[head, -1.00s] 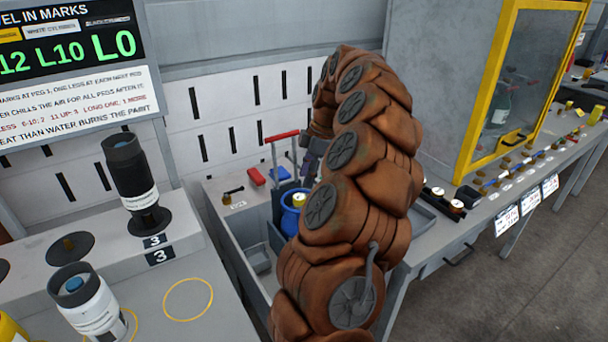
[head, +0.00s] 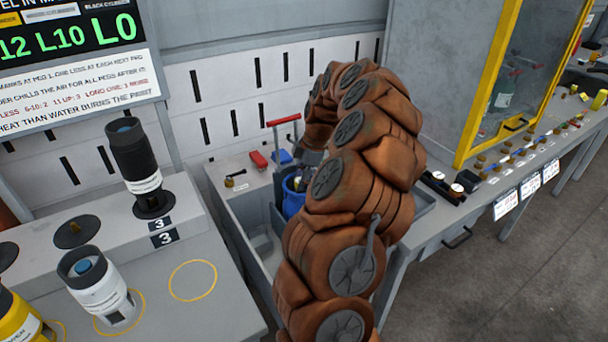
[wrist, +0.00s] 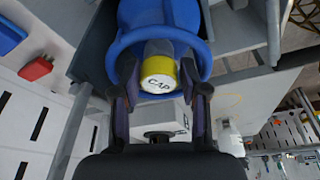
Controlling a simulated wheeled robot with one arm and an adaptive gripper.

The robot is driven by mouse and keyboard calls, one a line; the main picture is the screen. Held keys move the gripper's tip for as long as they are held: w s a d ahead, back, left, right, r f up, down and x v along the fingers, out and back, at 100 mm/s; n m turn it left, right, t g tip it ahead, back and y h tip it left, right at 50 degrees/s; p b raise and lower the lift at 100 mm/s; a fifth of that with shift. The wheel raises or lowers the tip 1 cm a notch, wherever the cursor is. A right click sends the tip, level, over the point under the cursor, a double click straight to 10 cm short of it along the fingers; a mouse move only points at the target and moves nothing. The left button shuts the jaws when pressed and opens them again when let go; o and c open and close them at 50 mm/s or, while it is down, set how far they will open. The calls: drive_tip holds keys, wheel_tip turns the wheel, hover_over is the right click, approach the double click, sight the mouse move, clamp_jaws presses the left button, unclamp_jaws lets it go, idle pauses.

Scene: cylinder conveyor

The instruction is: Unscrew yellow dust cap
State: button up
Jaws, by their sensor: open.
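The yellow dust cap (wrist: 159,85), with a white top marked "CAP", sits on the end of a blue cylinder (wrist: 145,15) with a blue guard ring around it. My gripper (wrist: 158,72) is open, with one finger on the left and one on the right of the cap. Whether either finger touches the cap I cannot tell. In the head view the blue cylinder (head: 292,197) stands in the grey bench recess, partly behind my arm. My gripper and the cap are mostly hidden there.
A red-handled cart frame (head: 283,122) stands right behind the blue cylinder. A red block (head: 258,160) and a blue block (head: 281,156) lie on the bench behind. A black cylinder (head: 135,160) and a white cylinder (head: 95,285) stand on the left. Gauges (head: 457,188) are to the right.

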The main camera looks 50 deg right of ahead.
clamp_jaws()
idle(0.7)
drive_tip(key=shift+f, duration=0.1)
drive_tip(key=shift+w+n+b, duration=0.1)
drive_tip(key=shift+n+b, duration=0.3)
drive_tip(key=shift+n, duration=0.4)
drive_tip(key=n+g, duration=0.1)
drive_tip(key=n, duration=0.2)
drive_tip(key=shift+n+y, duration=0.3)
drive_tip(key=shift+y, duration=0.1)
drive_tip(key=shift+n+g, duration=0.3)
drive_tip(key=shift+n, duration=0.1)
drive_tip(key=n, duration=0.3)
drive_tip(key=shift+g, duration=0.4)
drive_tip(key=n, duration=0.3)
drive_tip(key=shift+g+p, duration=0.3)
drive_tip(key=shift+p, duration=0.1)
